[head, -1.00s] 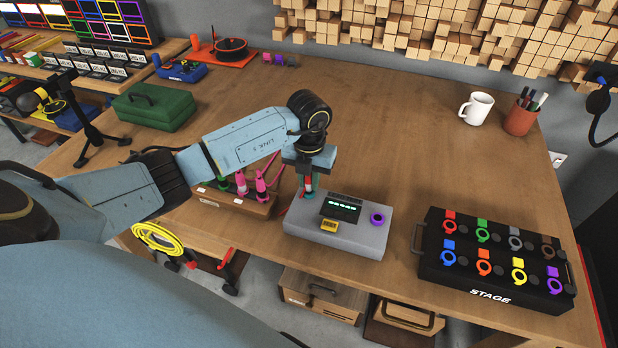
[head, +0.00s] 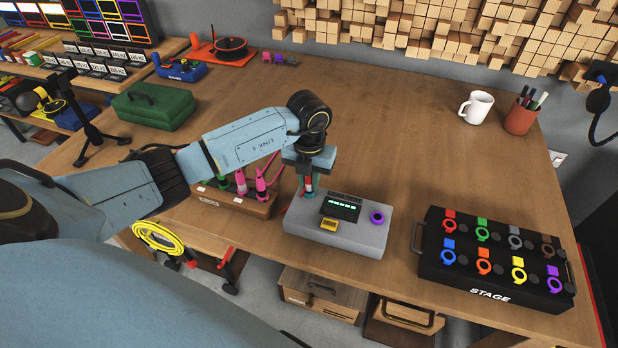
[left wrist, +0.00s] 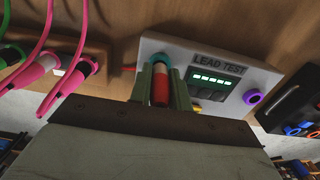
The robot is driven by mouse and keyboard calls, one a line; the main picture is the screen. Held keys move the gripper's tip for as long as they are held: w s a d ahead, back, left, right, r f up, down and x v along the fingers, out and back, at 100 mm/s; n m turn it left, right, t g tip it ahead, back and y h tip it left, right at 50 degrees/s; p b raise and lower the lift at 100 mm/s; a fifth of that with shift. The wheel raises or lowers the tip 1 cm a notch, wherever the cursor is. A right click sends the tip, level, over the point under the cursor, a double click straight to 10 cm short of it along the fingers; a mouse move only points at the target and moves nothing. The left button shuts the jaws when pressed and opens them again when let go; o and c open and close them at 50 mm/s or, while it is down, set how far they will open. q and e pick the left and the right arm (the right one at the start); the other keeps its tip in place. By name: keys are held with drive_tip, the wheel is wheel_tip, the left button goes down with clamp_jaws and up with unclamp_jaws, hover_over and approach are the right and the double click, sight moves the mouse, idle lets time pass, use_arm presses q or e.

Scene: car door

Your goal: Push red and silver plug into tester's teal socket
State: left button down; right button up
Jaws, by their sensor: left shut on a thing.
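The grey tester (head: 364,236) stands near the table's front edge, with a lit display, a yellow label and a purple socket (head: 377,217). Its teal socket (left wrist: 161,60) shows in the left wrist view as a ring at the left side of the tester face. My left gripper (head: 308,187) points down over the tester's left end. It is shut on the red and silver plug (left wrist: 161,88), whose end lies at the teal ring. How deep the plug sits in the socket I cannot tell. My right gripper is not in view.
A wooden block (head: 235,203) with pink and green plugs and cables stands just left of the tester. The black STAGE box (head: 440,272) with coloured rings lies to the right. A white mug (head: 476,108) and a pen cup (head: 519,119) stand at the back right. The table's middle is clear.

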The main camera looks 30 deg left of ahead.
use_arm(q)
drive_tip(key=shift+f+b, duration=0.3)
drive_tip(key=shift+f, duration=0.15)
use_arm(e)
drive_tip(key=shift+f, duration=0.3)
use_arm(q)
drive_tip(key=c, duration=1.2)
unclamp_jaws()
drive_tip(key=shift+c, duration=0.2)
wheel_tip(320, 180, up, 14)
drive_tip(key=shift+f+p, duration=0.25)
drive_tip(key=shift+p, duration=0.45)
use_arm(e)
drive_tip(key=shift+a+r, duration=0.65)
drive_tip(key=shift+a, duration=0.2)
use_arm(q)
drive_tip(key=shift+d, duration=0.1)
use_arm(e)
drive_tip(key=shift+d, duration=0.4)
